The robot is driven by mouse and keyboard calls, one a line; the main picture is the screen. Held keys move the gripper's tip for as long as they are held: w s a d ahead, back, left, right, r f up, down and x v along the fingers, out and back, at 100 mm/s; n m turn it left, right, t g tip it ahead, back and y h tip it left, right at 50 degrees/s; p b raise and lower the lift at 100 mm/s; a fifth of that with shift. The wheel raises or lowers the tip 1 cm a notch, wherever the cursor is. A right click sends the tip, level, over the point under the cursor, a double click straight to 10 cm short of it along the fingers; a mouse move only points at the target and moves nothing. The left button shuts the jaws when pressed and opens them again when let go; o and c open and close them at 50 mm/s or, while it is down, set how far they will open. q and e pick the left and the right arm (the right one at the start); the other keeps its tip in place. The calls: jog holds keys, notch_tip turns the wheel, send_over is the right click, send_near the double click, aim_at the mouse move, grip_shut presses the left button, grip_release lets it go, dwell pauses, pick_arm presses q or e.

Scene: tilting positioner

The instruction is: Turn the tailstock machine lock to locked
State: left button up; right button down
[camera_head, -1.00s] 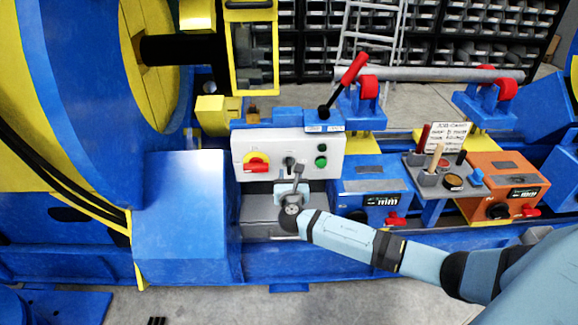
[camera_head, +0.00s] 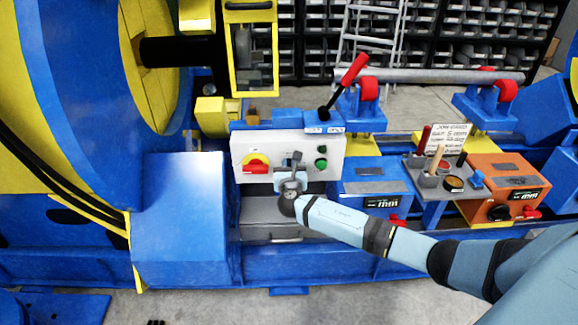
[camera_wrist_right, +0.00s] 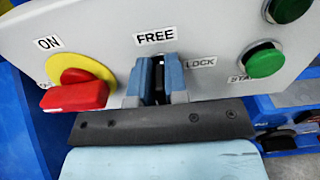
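The tailstock machine lock is a dark selector knob (camera_wrist_right: 158,75) on the light grey control panel (camera_head: 300,145). In the right wrist view the label FREE is above it and LOCK is to its right. The knob looks upright, towards FREE, but is mostly hidden. My right gripper (camera_wrist_right: 157,85) has one blue-grey finger on each side of the knob. Whether the fingers press on it cannot be told. In the head view my right gripper (camera_head: 291,175) is at the panel's lower middle. My left gripper is not in view.
A red-and-yellow switch (camera_wrist_right: 75,88) is left of my fingers, and green buttons (camera_wrist_right: 264,60) are to the right. A red-handled lever (camera_head: 345,82) stands above the panel. A blue box (camera_head: 370,185) stands to its right.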

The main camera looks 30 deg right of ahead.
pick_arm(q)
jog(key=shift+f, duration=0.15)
pick_arm(e)
jog(key=shift+f+m, duration=0.1)
jog(key=shift+m, duration=0.5)
pick_arm(q)
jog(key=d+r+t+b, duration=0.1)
jog(key=b, duration=0.2)
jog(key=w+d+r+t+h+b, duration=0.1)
jog(key=b, duration=0.3)
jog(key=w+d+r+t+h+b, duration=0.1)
jog(key=b, duration=0.2)
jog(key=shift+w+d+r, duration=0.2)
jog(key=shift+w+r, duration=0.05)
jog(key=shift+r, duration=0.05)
pick_arm(e)
jog(key=m, duration=0.5)
jog(key=d+f+m, duration=0.1)
jog(key=m, duration=0.5)
jog(key=s+m, duration=0.1)
jog(key=m, duration=0.4)
jog(key=shift+d+f+m, duration=0.15)
jog(key=shift+f+m, duration=0.2)
jog(key=shift+m, duration=0.05)
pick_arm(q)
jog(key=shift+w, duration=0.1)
